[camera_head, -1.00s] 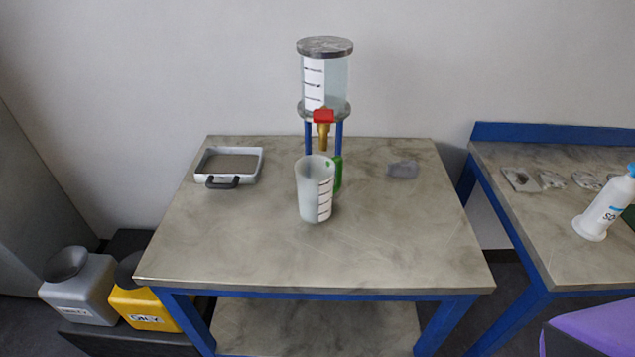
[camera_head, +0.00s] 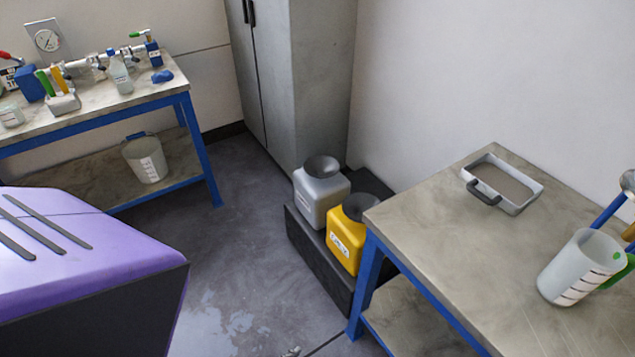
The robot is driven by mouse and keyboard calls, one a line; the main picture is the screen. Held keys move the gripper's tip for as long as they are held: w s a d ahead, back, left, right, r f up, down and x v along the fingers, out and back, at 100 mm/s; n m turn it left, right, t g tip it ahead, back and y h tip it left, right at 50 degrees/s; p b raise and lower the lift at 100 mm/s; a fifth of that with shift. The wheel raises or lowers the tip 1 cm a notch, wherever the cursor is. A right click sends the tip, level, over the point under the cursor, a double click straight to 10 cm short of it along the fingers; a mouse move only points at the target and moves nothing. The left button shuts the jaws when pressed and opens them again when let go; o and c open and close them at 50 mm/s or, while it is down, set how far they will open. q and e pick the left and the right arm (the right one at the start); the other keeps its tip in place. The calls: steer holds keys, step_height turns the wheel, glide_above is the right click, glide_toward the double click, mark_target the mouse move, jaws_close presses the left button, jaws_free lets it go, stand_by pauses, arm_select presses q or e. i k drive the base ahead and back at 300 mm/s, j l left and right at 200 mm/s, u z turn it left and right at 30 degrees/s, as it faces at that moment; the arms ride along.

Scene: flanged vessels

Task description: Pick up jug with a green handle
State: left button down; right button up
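Neither of my grippers can be made out in this view. Nothing is touching the jug.
A grey tray (camera_head: 512,206) with a dark handle lies behind the jug on the table (camera_head: 440,225). Yellow (camera_head: 347,237) and grey (camera_head: 319,194) containers stand left of it. A workbench with several fittings is at far left. A purple housing (camera_head: 75,240) fills the lower left.

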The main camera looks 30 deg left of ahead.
mark_target(591, 260)
steer(key=u, duration=1.05)
steer(key=z, duration=1.8)
steer(key=k+z, duration=0.25)
steer(key=i, duration=0.1)
